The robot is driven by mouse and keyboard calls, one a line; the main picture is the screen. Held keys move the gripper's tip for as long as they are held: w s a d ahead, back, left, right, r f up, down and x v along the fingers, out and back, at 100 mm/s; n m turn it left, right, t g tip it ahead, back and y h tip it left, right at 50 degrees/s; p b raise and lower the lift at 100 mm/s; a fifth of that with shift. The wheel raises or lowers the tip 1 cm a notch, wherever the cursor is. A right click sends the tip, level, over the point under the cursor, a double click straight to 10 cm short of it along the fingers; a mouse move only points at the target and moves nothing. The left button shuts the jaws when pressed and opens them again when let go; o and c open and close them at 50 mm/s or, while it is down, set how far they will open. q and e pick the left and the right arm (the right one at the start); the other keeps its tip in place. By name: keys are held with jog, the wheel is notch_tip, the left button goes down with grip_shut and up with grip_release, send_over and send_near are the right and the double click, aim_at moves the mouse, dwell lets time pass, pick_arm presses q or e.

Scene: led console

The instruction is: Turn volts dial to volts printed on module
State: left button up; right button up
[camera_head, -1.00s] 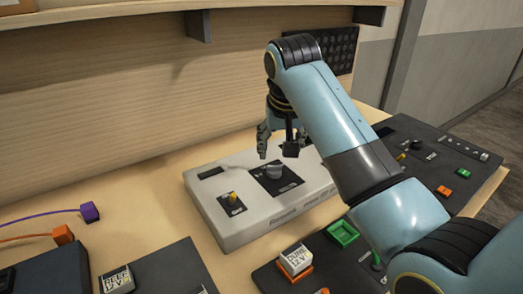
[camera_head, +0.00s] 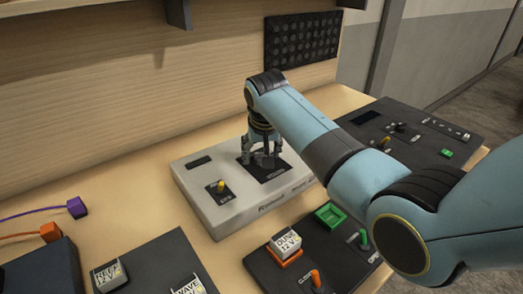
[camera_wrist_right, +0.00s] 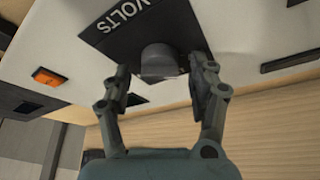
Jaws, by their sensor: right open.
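The volts dial (camera_wrist_right: 158,62) is a grey round knob on a black plate marked VOLTS (camera_wrist_right: 125,25), set in the pale power box (camera_head: 205,207). My right gripper (camera_head: 263,158) is over the dial, pointing down. In the right wrist view its open fingers (camera_wrist_right: 160,82) stand on either side of the knob, with a gap visible on each side. The dial's pointer and scale cannot be read. A white printed module (camera_head: 286,243) sits on an orange base in the front black panel; its print seems to read 12 V. My left gripper is out of view.
The power box also has a yellow-tipped switch (camera_head: 221,187) and a dark display (camera_head: 199,162). Other white modules stand at the front left (camera_head: 110,275). A green socket (camera_head: 331,215) and levers lie under my right forearm. A black panel (camera_head: 410,130) is at the right.

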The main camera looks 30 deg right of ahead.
jog(key=shift+c, duration=2.8)
jog(key=c, duration=0.6)
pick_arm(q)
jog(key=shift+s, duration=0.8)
pick_arm(e)
jog(key=shift+r, duration=0.1)
